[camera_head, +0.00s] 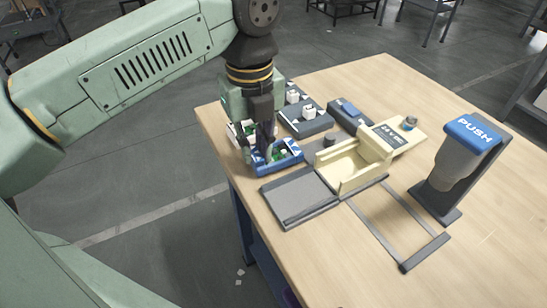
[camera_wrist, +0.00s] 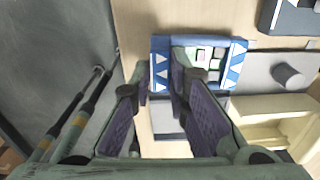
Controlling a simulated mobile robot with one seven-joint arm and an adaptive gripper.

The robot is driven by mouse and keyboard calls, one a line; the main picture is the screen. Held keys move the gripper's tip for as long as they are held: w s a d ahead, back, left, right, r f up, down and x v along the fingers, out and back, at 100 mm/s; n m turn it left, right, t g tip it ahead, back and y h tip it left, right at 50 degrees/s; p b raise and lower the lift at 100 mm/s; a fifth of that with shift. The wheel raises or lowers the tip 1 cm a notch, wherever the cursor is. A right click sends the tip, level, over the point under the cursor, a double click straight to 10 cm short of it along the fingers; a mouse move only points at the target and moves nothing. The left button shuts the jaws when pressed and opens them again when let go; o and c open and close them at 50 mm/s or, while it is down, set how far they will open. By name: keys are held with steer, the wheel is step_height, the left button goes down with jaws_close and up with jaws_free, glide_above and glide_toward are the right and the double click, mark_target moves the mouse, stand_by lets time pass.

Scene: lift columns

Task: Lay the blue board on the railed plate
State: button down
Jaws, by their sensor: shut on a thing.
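The blue board (camera_head: 291,158) has white triangles on its ends and small white and green parts on it. It also shows in the wrist view (camera_wrist: 239,62). My gripper (camera_head: 264,146) is shut on the board's left end, with the fingers (camera_wrist: 163,82) on either side of it in the wrist view. The dark grey railed plate (camera_head: 298,197) lies on the table just in front of the board and is bare. Part of it shows below the board in the wrist view (camera_wrist: 172,122). I cannot tell how high the board is above the table.
A cream fixture (camera_head: 350,165) with a "24 V DC" block stands right of the plate. Behind are a dark tray (camera_head: 306,124) with white parts and a blue-topped box (camera_head: 349,114). A rail frame (camera_head: 405,266) and a PUSH stand (camera_head: 462,160) are to the right. The front table area is clear.

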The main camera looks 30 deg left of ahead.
steer(key=shift+r+p, duration=1.35)
steer(key=shift+r, duration=1.1)
